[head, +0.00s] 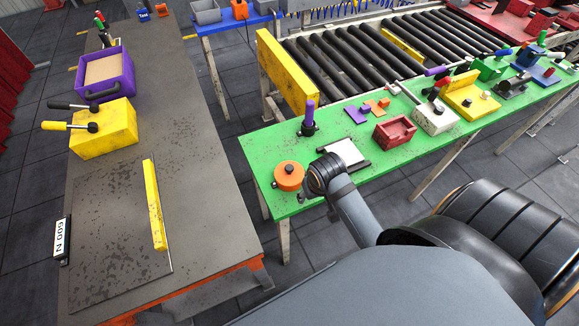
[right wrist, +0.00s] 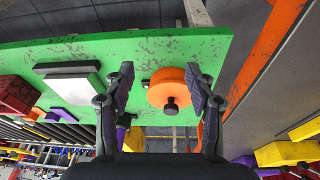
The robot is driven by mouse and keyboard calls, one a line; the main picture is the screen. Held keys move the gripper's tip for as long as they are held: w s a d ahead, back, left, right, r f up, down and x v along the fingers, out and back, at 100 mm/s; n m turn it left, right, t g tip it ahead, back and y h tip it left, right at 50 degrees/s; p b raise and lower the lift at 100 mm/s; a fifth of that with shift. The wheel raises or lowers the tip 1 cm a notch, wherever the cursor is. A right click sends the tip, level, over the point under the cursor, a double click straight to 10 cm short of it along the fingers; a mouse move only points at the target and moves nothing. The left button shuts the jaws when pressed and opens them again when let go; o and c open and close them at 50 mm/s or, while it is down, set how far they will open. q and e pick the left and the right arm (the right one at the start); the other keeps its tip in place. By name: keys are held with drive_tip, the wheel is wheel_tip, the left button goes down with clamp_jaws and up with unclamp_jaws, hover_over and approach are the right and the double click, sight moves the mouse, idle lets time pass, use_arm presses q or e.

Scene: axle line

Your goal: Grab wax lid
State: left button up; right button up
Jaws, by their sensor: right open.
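The wax lid looks to be the round orange piece with a dark knob (head: 289,178) at the near left corner of the green table. It also shows in the right wrist view (right wrist: 168,88). My right gripper (right wrist: 160,78) is open and empty. In the right wrist view the orange piece appears between its fingers, closer to the right finger. I cannot tell how far the fingertips are from it. In the head view my right wrist is just right of the orange piece and hides most of the fingers. My left gripper is not in view.
On the green table (head: 262,150), a white plate on a dark base (head: 345,152), a purple-handled clamp (head: 309,118) and a red tray (head: 394,132) stand close by. A roller conveyor lies behind. A grey table (head: 200,180) stands left across a gap.

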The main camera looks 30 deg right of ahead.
drive_tip(key=w+r+m+g, duration=0.15)
drive_tip(key=w+m, duration=0.25)
drive_tip(key=w, duration=0.4)
drive_tip(key=m+g, duration=0.1)
drive_tip(key=m, duration=0.3)
approach(289, 167)
drive_tip(key=shift+w+d+f+y, duration=0.1)
drive_tip(key=shift+d+y, duration=0.1)
drive_tip(key=shift+d, duration=0.15)
drive_tip(key=shift+w+d+y, duration=0.15)
drive_tip(key=shift+d+y, duration=0.05)
drive_tip(key=shift+d, duration=0.15)
wheel_tip(289, 167, down, 5)
drive_tip(key=shift+s+f+p, duration=0.1)
drive_tip(key=shift+p, duration=0.25)
drive_tip(key=shift+a+f+p, duration=0.15)
drive_tip(key=shift+f+p, duration=0.2)
drive_tip(key=shift+p, duration=0.05)
drive_tip(key=f, duration=0.2)
drive_tip(key=f+p, duration=0.1)
drive_tip(key=f, duration=0.1)
drive_tip(key=shift+a, duration=0.2)
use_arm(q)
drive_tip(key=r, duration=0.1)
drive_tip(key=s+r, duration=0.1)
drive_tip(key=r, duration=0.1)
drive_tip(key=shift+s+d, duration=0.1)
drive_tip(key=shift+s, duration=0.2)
use_arm(e)
drive_tip(key=shift+f, duration=0.25)
